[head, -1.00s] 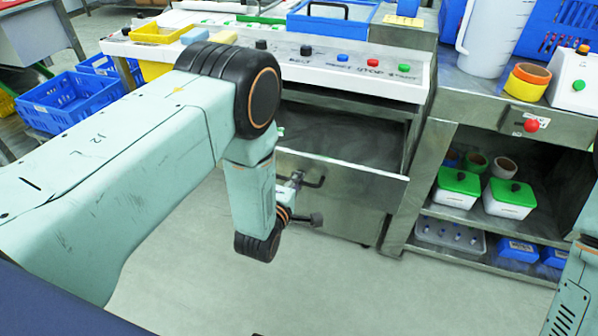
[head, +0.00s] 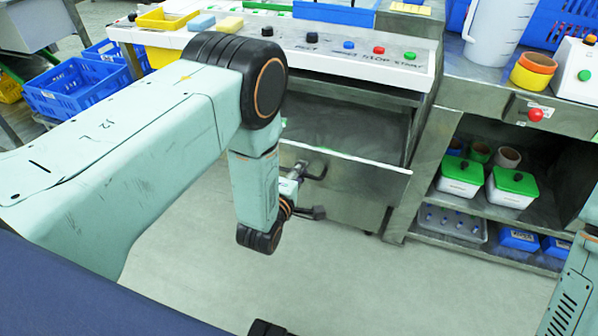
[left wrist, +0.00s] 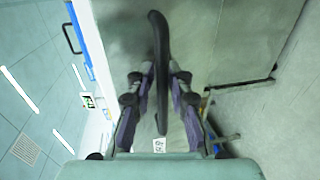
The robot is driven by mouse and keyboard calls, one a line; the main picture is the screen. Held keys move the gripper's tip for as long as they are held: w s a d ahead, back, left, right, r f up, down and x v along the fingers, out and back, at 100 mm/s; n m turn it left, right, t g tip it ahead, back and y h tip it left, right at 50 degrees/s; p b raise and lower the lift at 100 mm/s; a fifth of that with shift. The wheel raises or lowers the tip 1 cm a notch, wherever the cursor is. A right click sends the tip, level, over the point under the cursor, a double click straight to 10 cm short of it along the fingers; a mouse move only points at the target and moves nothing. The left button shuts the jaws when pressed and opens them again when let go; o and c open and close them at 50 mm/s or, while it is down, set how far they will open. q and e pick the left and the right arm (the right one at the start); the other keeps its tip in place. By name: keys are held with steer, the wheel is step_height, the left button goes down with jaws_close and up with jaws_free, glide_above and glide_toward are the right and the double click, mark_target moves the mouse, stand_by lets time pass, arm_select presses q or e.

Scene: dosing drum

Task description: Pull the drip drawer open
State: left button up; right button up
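The drip drawer is a grey metal drawer whose front panel (head: 365,195) stands out from the cabinet under the control console. Its dark interior shows behind the top edge. A dark bar handle (head: 314,171) sticks out from the front. My left gripper (head: 302,187) is at this handle, partly hidden by my own forearm. In the left wrist view the handle (left wrist: 161,60) runs between the two fingers of my left gripper (left wrist: 160,82), which look closed around it. Finger contact is hard to see. My right gripper is not in view; only part of that arm shows at the right edge.
The console (head: 380,62) with its buttons is above the drawer. Shelves with green-lidded boxes (head: 512,187) stand to the right of the drawer. Blue crates (head: 75,90) stand at the left. The floor (head: 370,290) in front of the drawer is clear.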

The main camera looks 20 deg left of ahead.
arm_select(q)
steer(key=shift+s+a, duration=0.1)
steer(key=shift+s+f, duration=0.1)
steer(key=shift+s, duration=0.1)
steer(key=v, duration=1.1)
steer(key=shift+s, duration=0.25)
